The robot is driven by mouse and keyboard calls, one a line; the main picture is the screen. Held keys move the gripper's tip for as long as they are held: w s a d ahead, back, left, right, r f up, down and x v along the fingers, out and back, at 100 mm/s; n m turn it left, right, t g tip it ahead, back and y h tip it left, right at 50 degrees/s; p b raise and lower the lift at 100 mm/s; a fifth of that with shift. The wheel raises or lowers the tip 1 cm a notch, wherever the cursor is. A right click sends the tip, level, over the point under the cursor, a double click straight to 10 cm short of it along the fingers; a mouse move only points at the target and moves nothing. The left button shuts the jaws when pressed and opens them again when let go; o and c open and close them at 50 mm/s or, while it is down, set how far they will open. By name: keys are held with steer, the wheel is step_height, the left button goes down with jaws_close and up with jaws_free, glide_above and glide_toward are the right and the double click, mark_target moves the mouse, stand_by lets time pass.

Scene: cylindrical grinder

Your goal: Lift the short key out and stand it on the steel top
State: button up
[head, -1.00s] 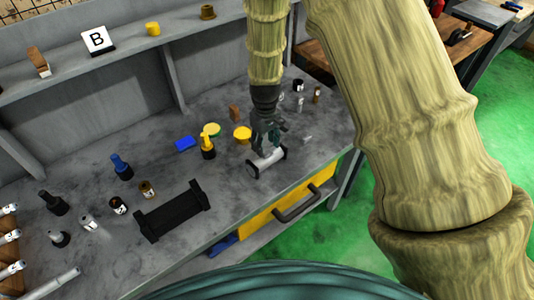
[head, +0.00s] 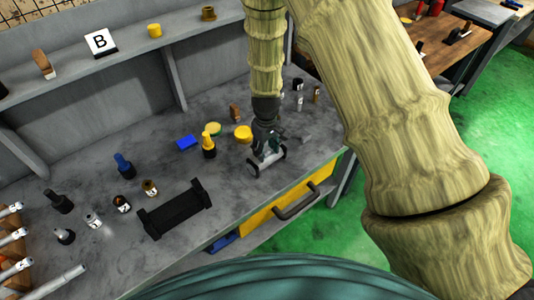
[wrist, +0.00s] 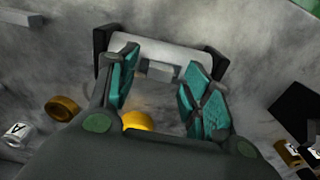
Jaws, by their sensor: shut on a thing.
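The short key (wrist: 159,70) is a small grey block at the middle of a pale cylinder (wrist: 124,47) with black end pieces, seen in the wrist view. In the head view the cylinder (head: 278,157) lies near the front edge of the grey steel top (head: 225,195), partly hidden by my gripper. My gripper (head: 265,156) points down over it. In the wrist view its teal fingers (wrist: 160,68) stand on either side of the key, shut on it. The exact finger contact is hard to see. I cannot tell whether the key is clear of the cylinder.
A yellow disc (head: 243,133), a yellow-topped black holder (head: 208,146) and a blue block (head: 187,142) stand left of my gripper. A black cradle (head: 175,210) lies at the front. A small grey piece (head: 306,139) lies to the right. Bare top lies between them.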

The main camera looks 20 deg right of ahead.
steer(key=shift+s+a+f, duration=0.1)
steer(key=shift+s+f, duration=0.1)
steer(key=shift+s, duration=0.05)
steer(key=c, duration=0.5)
jaws_close()
steer(key=shift+d, duration=0.2)
